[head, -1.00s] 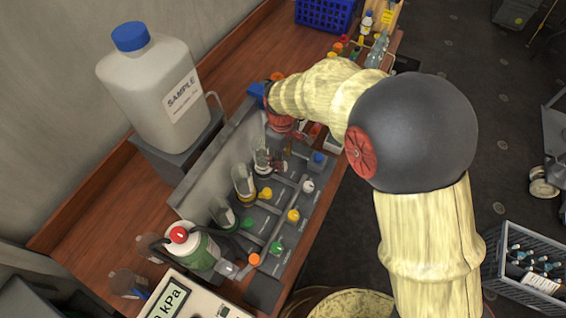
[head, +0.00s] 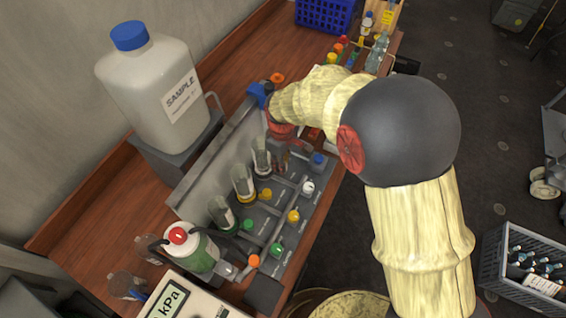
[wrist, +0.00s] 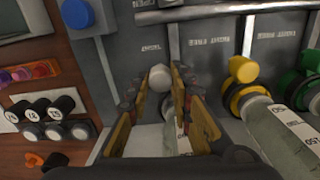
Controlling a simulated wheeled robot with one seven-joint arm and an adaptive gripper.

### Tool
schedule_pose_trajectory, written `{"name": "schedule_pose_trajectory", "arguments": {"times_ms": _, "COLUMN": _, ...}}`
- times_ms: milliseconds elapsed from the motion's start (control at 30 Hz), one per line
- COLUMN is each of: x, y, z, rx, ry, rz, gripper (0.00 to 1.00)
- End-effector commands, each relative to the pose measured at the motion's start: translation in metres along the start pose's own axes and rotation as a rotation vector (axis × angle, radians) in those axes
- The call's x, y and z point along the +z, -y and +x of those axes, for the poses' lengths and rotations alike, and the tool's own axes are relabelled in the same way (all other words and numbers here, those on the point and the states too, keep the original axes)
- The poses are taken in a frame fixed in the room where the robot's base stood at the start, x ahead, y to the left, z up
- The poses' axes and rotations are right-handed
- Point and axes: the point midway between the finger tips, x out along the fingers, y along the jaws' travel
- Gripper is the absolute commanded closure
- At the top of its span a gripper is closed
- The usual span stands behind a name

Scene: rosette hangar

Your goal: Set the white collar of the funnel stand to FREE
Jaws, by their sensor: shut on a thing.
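The white collar (wrist: 159,79) shows in the wrist view as a pale rounded knob between the two fingers of my gripper (wrist: 155,84). The fingers are shut on it, one on each side. Part of a clear funnel tube shows just below it, between the fingers. The grey funnel stand (wrist: 205,60) carries printed labels above the collar, too small to read surely. In the head view the stand (head: 187,192) runs along the bench, and my wrist and arm hide the white collar. My gripper (head: 283,147) is mostly hidden there too.
A yellow collar (wrist: 242,70) and a green collar (wrist: 304,82) sit to the right in the wrist view. A blue knob (wrist: 76,14) and black-and-white vials (wrist: 32,112) are at left. A sample jug (head: 155,80) stands behind the stand.

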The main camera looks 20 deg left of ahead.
Motion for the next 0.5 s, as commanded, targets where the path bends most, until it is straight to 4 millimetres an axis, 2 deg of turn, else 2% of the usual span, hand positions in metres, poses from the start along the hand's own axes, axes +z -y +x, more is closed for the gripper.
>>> {"name": "schedule_pose_trajectory", "arguments": {"times_ms": 300, "x": -0.0001, "y": 0.0001, "z": -0.0001, "rx": 0.000, "ry": 0.000, "rz": 0.000, "gripper": 1.00}}
{"name": "schedule_pose_trajectory", "arguments": {"times_ms": 500, "x": -0.0002, "y": 0.0000, "z": -0.0001, "rx": 0.000, "ry": 0.000, "rz": 0.000, "gripper": 1.00}}
